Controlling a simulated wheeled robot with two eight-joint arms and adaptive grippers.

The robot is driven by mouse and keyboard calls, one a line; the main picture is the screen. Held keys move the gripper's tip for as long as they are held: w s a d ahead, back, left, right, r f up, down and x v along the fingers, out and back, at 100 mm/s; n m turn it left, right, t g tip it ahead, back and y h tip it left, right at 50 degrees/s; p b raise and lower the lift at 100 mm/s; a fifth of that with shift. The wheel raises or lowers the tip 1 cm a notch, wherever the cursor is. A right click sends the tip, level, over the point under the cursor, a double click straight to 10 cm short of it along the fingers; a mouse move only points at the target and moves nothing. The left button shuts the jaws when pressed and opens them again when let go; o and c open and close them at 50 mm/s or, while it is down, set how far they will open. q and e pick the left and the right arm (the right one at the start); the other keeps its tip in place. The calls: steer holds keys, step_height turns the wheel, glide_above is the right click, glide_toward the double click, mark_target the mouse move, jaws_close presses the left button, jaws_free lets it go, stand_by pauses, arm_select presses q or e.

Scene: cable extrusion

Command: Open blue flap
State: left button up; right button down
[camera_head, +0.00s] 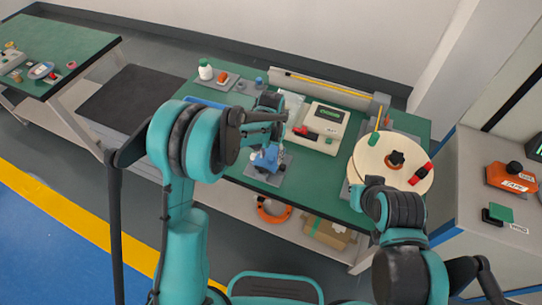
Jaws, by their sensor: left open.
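The blue device with the flap (267,157) stands on a small grey plate (259,174) near the front edge of the green table. At this size I cannot tell how far its flap is open. My left gripper (277,119) is dark and reaches in from the left, just above and behind the blue device in the picture. It is open, with nothing seen between its fingers. Whether it touches the device is unclear.
A white instrument with a display (326,117) stands right of the blue device. A long rail (325,86) runs along the back. A white bottle (205,70) stands at the back left. A grey cabinet (470,165) is at the right. A cardboard box (327,231) lies on the lower shelf.

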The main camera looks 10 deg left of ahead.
arm_select(q)
jaws_close()
steer(key=shift+w+d+r+g+y+p, duration=0.25)
steer(key=shift+w+r+g, duration=0.3)
steer(key=shift+g, duration=0.45)
steer(key=shift+w+d+r+g+y+p, duration=0.1)
steer(key=shift+w+r+g+y, duration=0.35)
steer(key=shift+g, duration=0.55)
jaws_free()
steer(key=shift+w, duration=0.1)
steer(key=shift+r, duration=0.15)
steer(key=v, duration=1.1)
steer(key=shift+w+r, duration=0.15)
steer(key=shift+r, duration=0.2)
